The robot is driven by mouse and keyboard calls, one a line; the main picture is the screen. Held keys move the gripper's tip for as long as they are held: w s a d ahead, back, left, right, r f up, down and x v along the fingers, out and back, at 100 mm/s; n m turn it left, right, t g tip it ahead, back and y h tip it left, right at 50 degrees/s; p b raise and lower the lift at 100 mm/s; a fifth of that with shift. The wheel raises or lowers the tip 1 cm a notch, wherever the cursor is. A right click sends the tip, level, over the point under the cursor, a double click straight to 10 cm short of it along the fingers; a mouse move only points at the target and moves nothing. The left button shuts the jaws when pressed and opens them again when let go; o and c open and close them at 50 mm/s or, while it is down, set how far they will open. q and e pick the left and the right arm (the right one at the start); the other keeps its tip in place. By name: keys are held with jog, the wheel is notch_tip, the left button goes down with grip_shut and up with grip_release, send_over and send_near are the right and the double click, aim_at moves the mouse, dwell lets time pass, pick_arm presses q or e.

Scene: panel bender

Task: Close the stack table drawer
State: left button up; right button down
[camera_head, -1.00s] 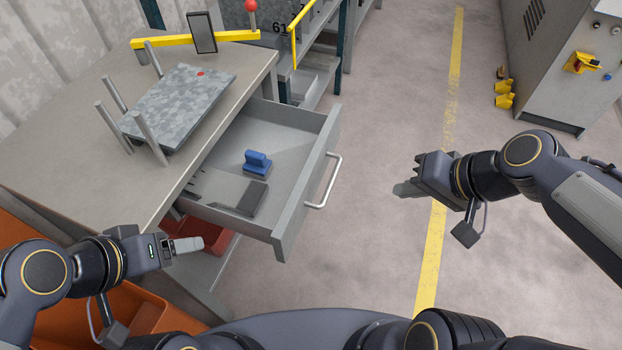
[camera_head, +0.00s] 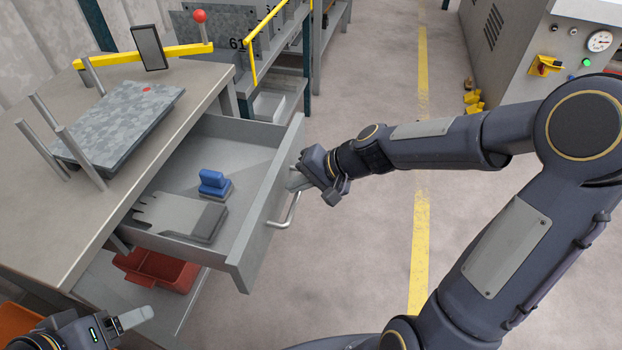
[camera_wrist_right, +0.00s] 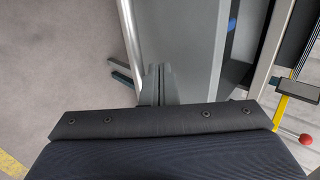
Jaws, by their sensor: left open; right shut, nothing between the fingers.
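The stack table (camera_head: 62,222) stands at the left with its grey drawer (camera_head: 258,215) pulled out. The drawer holds a blue-handled tool (camera_head: 213,184) and a flat grey piece (camera_head: 182,216). A silver bar handle (camera_head: 287,212) is on the drawer's front. My right gripper (camera_head: 294,181) is shut and empty, its fingertips at the outer face of the drawer front beside the handle. The drawer front (camera_wrist_right: 195,50) also shows close at the fingers in the right wrist view; contact is hard to tell. My left gripper (camera_head: 135,317) is open and empty, low at the left, near the table's front.
A metal sheet stack (camera_head: 120,122) lies between upright posts on the tabletop. A red bin (camera_head: 157,270) sits below the drawer. A shelf rack (camera_head: 270,100) stands behind. A grey machine cabinet (camera_head: 520,50) is at the upper right. The floor right of the drawer is open.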

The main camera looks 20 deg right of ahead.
jog(key=shift+w+a+f, duration=0.25)
jog(key=shift+a+f, duration=0.1)
jog(key=shift+f, duration=0.05)
jog(key=w+a+p, duration=0.2)
jog(key=w+a, duration=0.2)
jog(key=a, duration=0.2)
jog(key=w+a+p, duration=0.2)
jog(key=w+a, duration=0.2)
jog(key=a, duration=0.2)
jog(key=w+a+p, duration=0.2)
jog(key=w+a, duration=0.2)
jog(key=a, duration=0.3)
jog(key=shift+w+p, duration=0.3)
jog(key=shift+w, duration=0.1)
